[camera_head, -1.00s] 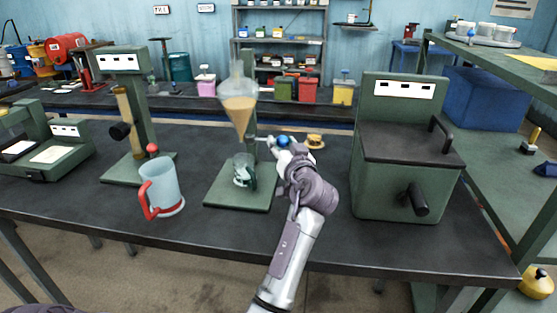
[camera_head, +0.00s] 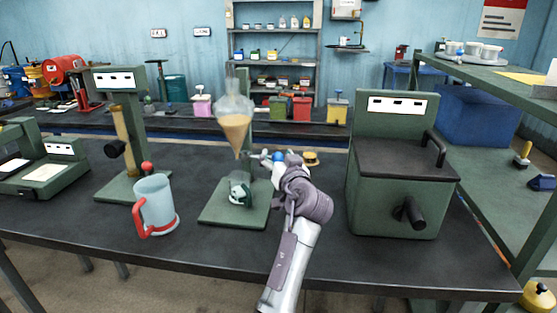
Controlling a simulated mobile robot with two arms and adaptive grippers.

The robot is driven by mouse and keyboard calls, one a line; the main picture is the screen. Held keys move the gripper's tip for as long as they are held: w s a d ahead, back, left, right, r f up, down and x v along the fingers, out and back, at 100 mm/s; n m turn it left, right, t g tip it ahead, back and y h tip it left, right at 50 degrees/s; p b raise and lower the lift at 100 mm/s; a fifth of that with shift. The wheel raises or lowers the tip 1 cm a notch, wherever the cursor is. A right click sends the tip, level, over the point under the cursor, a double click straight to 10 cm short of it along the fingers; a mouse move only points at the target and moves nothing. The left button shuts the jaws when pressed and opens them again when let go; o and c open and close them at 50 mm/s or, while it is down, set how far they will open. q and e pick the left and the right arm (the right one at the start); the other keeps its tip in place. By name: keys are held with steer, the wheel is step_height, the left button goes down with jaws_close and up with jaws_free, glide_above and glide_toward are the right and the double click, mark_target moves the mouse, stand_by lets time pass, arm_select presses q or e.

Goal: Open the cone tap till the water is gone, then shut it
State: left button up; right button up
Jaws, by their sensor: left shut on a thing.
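The glass cone (camera_head: 234,122) hangs on its green stand, with amber liquid down to its tip and clear glass above. I cannot make out a separate water layer. The cone tap (camera_head: 264,155) is a small grey bar at the cone's lower end, with a blue knob (camera_head: 279,156) at its right. My left gripper (camera_head: 278,167) is shut at the knob, its fingers partly hidden by my own wrist. A small glass jug (camera_head: 240,188) stands on the stand's base under the tip; its contents are unclear. My right gripper is out of view.
A pale mug (camera_head: 155,203) with a red handle stands left of the stand. A green box machine (camera_head: 400,200) with a black lid and crank stands right. A second stand (camera_head: 122,135) is at left.

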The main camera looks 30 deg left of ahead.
mark_target(278, 153)
arm_select(q)
steer(key=shift+w+a, duration=0.35)
steer(key=shift+w, duration=0.05)
steer(key=shift+w+a+f, duration=0.1)
steer(key=shift+f, duration=0.15)
steer(key=shift+s+d, duration=0.2)
steer(key=shift+d, duration=0.05)
steer(key=shift+d+f, duration=0.15)
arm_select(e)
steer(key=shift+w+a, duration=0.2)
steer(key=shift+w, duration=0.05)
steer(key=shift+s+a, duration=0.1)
arm_select(q)
step_height(278, 153, up, 11)
steer(key=shift+f, duration=0.1)
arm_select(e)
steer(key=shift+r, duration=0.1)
